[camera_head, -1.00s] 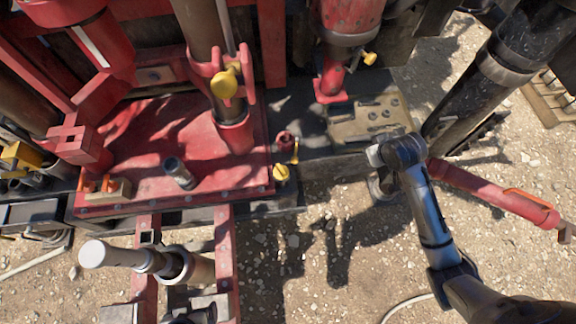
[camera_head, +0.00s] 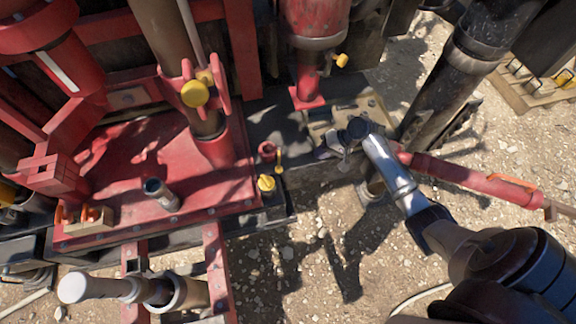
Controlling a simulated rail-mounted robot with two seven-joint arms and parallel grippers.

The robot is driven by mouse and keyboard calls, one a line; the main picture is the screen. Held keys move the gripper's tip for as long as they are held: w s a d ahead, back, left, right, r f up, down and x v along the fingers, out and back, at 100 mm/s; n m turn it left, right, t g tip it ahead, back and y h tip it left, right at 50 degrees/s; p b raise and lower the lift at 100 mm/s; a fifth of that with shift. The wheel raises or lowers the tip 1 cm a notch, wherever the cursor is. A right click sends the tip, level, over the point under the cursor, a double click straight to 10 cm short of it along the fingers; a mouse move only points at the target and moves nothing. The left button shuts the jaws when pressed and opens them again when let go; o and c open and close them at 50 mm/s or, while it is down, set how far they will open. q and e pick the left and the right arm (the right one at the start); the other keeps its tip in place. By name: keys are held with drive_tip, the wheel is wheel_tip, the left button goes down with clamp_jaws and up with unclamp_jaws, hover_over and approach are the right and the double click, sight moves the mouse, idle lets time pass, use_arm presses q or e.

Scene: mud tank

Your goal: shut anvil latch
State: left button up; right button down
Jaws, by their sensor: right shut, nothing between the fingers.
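My right gripper (camera_head: 336,154) reaches in from the lower right on a grey and silver arm. Its small fingers look shut and empty, just in front of a tan plate (camera_head: 323,125) with holes; contact cannot be told. No part is clearly marked as the anvil latch. One yellow knob (camera_head: 195,93) sits on a red clamp (camera_head: 222,95) around an upright pipe. Another yellow handle (camera_head: 341,61) is beside a red cylinder (camera_head: 316,20), up from the gripper. A yellow cap (camera_head: 266,183) is left of the gripper. My left gripper is not in view.
A red deck (camera_head: 125,185) with a short pipe stub (camera_head: 157,190) fills the left. Gravel ground (camera_head: 310,265) is open in front.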

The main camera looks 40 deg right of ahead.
sight(279, 160)
drive_tip(key=shift+a+f, duration=0.1)
drive_tip(key=w+a+r+b+x, duration=0.1)
drive_tip(key=x, duration=1.2)
drive_tip(key=shift+a+r, duration=0.25)
drive_tip(key=shift+r, duration=0.15)
drive_tip(key=shift+a, duration=0.1)
